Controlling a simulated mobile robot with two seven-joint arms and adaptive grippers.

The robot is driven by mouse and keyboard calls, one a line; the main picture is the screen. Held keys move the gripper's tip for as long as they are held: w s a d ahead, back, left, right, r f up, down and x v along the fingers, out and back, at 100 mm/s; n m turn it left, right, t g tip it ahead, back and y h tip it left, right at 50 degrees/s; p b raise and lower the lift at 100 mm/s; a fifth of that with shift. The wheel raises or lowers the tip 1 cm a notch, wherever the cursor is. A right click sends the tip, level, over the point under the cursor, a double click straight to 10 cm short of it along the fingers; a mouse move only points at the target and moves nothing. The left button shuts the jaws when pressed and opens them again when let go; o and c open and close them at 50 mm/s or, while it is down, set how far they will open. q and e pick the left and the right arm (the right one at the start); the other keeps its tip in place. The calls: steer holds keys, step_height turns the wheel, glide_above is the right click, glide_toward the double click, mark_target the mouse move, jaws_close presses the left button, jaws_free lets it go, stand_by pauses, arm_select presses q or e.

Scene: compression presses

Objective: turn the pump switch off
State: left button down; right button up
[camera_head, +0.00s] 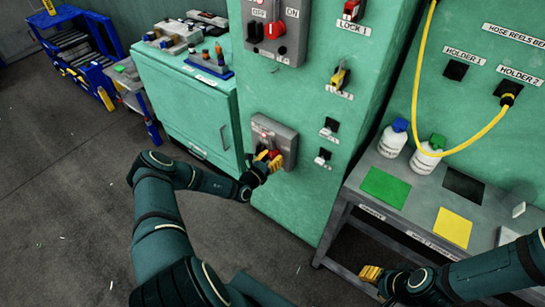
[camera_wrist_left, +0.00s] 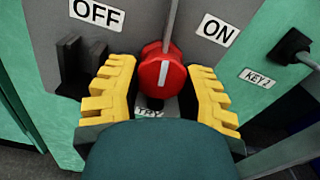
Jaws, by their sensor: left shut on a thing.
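My left gripper (camera_head: 268,157) is at the lower grey switch box (camera_head: 283,136) on the front of the green cabinet. An OFF label (camera_wrist_left: 96,12) is up and left of the knob, an ON label (camera_wrist_left: 216,29) up and right. The white mark on the knob runs nearly up and down in this view. My right gripper (camera_head: 371,273) is beside the bench front, clear of the switch; its finger opening is unclear.
A second switch box with a red knob (camera_head: 275,30) is higher on the cabinet. Several small keys and locks (camera_head: 340,77) are to its right. A grey bench (camera_head: 390,157) with white bottles stands at the right. Open floor (camera_head: 60,200) lies to the left.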

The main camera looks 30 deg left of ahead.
arm_select(q)
steer(key=n, duration=0.4)
steer(key=shift+d+r+n, duration=0.1)
steer(key=shift+r+n, duration=0.05)
steer(key=shift+n, duration=0.15)
steer(key=n, duration=0.3)
steer(key=shift+d+n, duration=0.1)
steer(key=shift+n, duration=0.3)
steer(key=n, duration=0.3)
steer(key=shift+r, duration=0.1)
steer(key=shift+w+r+n, duration=0.1)
steer(key=shift+r+n, duration=0.05)
steer(key=shift+n, duration=1.95)
steer(key=c, duration=0.8)
jaws_free()
steer(key=shift+d, duration=0.1)
steer(key=shift+o, duration=0.2)
